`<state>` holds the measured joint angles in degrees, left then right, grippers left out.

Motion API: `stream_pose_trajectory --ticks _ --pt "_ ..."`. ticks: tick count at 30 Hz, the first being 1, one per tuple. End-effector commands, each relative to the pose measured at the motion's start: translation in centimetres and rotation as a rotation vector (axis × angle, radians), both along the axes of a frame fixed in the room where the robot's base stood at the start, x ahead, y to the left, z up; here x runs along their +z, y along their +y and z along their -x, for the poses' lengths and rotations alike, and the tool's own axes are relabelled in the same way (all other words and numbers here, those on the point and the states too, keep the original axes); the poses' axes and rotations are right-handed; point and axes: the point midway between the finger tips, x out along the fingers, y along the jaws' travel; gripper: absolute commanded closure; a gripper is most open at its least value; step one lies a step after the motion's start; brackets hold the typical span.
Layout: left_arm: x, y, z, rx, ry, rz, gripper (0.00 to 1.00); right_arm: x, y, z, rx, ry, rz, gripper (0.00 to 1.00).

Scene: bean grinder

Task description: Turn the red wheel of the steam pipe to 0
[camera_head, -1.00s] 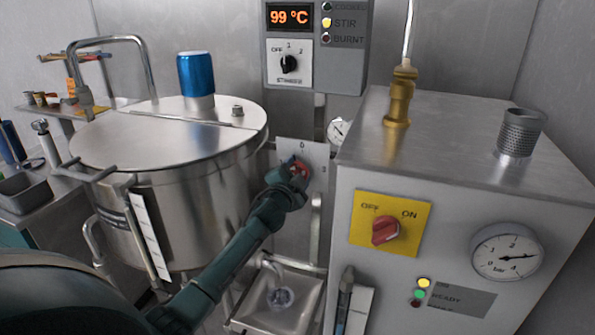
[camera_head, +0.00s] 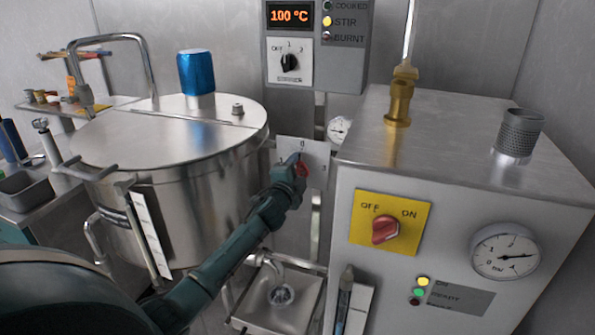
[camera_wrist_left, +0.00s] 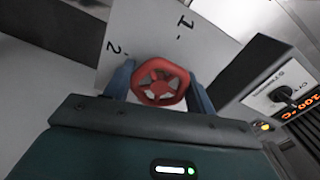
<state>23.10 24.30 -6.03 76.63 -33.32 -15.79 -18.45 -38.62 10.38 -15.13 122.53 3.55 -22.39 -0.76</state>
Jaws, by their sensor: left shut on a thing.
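The red wheel (camera_wrist_left: 160,82) sits in front of a pale plate (camera_wrist_left: 150,40) marked with numbers; 1 and 2 are readable in the left wrist view. My left gripper (camera_wrist_left: 160,88) has its two blue fingers on either side of the wheel and is shut on it. In the head view my left gripper (camera_head: 297,165) reaches the plate (camera_head: 314,158) between the kettle and the boiler box and hides most of the wheel. A 0 shows at the top of that plate. My right gripper is not in view.
A steel kettle (camera_head: 190,190) stands left of the plate. A steam boiler box (camera_head: 450,150) with a red OFF/ON knob (camera_head: 385,230) stands to the right. A control panel (camera_head: 318,45) reading 100 °C hangs above. A small basin (camera_head: 280,297) is below.

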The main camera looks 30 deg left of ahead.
Motion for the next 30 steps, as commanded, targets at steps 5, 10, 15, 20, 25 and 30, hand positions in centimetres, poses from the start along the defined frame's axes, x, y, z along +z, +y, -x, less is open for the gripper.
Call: stream_pose_trajectory --ticks 5,10,15,20,25,30 --pt "-0.1 0.0 0.0 0.001 0.003 -0.007 0.43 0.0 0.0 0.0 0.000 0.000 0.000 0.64" --pt "-0.1 0.0 0.0 0.001 0.002 -0.005 0.29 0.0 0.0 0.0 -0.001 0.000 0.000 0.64" --pt "0.0 0.0 0.0 0.000 0.001 -0.004 0.23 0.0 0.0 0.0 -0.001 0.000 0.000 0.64" --pt "0.0 0.0 0.1 0.000 0.001 -0.003 0.23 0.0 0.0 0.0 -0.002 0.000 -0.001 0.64" --pt "-0.1 -0.3 1.3 0.000 0.002 -0.003 0.23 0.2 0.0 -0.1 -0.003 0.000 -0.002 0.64" --pt "-0.2 -1.0 4.2 -0.001 0.003 -0.004 0.23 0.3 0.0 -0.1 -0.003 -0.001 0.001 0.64"
